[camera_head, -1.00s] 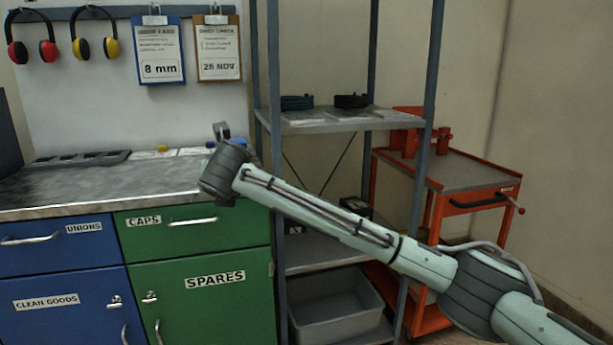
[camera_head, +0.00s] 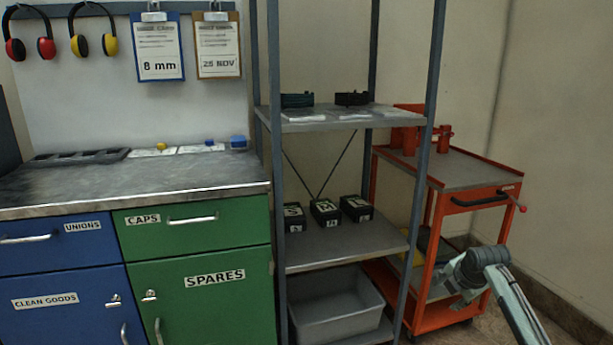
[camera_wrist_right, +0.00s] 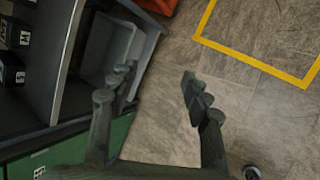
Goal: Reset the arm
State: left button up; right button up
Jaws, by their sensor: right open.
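My right arm comes in from the lower right of the head view. Its gripper end (camera_head: 462,273) is low, in front of the orange cart's lower part, and its fingers are hard to make out there. In the right wrist view the gripper (camera_wrist_right: 158,76) is open. Its two dark fingers stand apart with nothing between them, over the tiled floor (camera_wrist_right: 165,125). My left gripper is not in view.
The orange cart (camera_head: 475,198) stands beside the grey shelf rack (camera_head: 345,245), which holds black boxes (camera_head: 325,212) and a grey bin (camera_head: 335,305). A metal worktop (camera_head: 130,180) with blue and green cabinets is on the left. Open floor shows at the lower right.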

jog(key=w+d+r+m+t+h, duration=0.2)
jog(key=w+d+r+m, duration=0.15)
jog(key=m, duration=0.75)
jog(key=w+d+r+m+t+h, duration=0.15)
jog(key=r+m, duration=0.25)
jog(key=m, duration=0.7)
jog(key=s+a+f+n+g+y, duration=0.1)
jog(key=s+a+f+g, duration=0.15)
jog(key=s+f, duration=1)
jog(key=s+a+f+g+y, duration=0.1)
jog(key=s+a+f, duration=0.3)
jog(key=s+f, duration=0.85)
jog(key=s+a+f+g, duration=0.2)
jog(key=s+f, duration=0.6)
jog(key=s, duration=0.4)
jog(key=s+a+f+g+y, duration=0.1)
jog(key=s+a+f, duration=0.3)
jog(key=s+f, duration=0.5)
jog(key=s+g, duration=0.1)
jog(key=s, duration=0.2)
jog(key=shift+g, duration=0.3)
jog(key=shift+f, duration=0.1)
